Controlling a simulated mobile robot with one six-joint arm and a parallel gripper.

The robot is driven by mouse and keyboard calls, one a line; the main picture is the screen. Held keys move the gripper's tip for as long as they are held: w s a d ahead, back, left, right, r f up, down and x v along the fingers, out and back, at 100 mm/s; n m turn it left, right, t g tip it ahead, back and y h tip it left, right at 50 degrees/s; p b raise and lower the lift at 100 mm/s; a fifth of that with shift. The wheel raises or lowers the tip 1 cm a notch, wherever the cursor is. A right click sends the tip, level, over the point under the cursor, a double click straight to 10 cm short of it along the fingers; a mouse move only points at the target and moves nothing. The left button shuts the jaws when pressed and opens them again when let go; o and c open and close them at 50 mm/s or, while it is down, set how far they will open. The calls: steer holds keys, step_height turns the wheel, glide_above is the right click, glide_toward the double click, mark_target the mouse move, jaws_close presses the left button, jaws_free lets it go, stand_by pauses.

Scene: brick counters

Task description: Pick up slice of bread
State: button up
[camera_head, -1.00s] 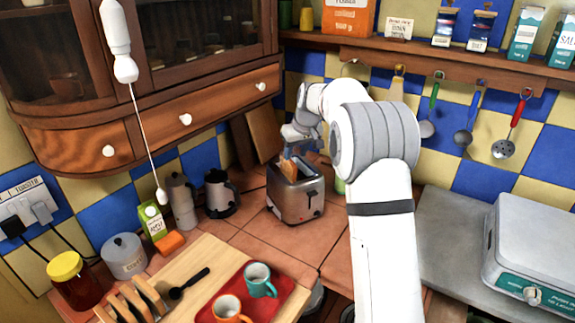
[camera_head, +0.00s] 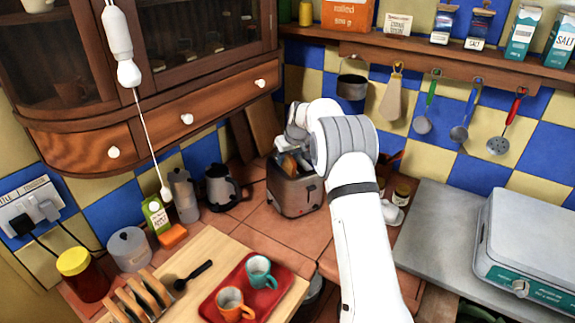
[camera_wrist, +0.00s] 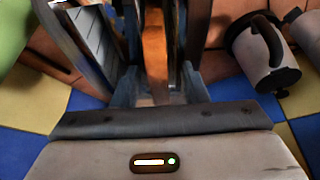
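The slice of bread (camera_head: 288,163) stands on edge in the silver toaster (camera_head: 296,198) at the back of the tiled counter. In the wrist view the slice (camera_wrist: 155,50) is a brown upright strip between the two fingers of my gripper (camera_wrist: 157,88). Gaps show on both sides of it, so my gripper looks open around the slice. In the head view my gripper (camera_head: 291,142) is right above the toaster, partly hidden by my arm. The lower part of the slice is hidden in the toaster.
A dark-handled jug (camera_head: 221,188) and a moka pot (camera_head: 183,196) stand left of the toaster. A wooden cabinet (camera_head: 160,118) overhangs the left side. Utensils hang behind my arm. A red tray (camera_head: 272,300) with two mugs and a scale (camera_head: 530,250) are nearer.

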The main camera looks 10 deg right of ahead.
steer(key=shift+c, duration=0.2)
jaws_close()
stand_by(0.3)
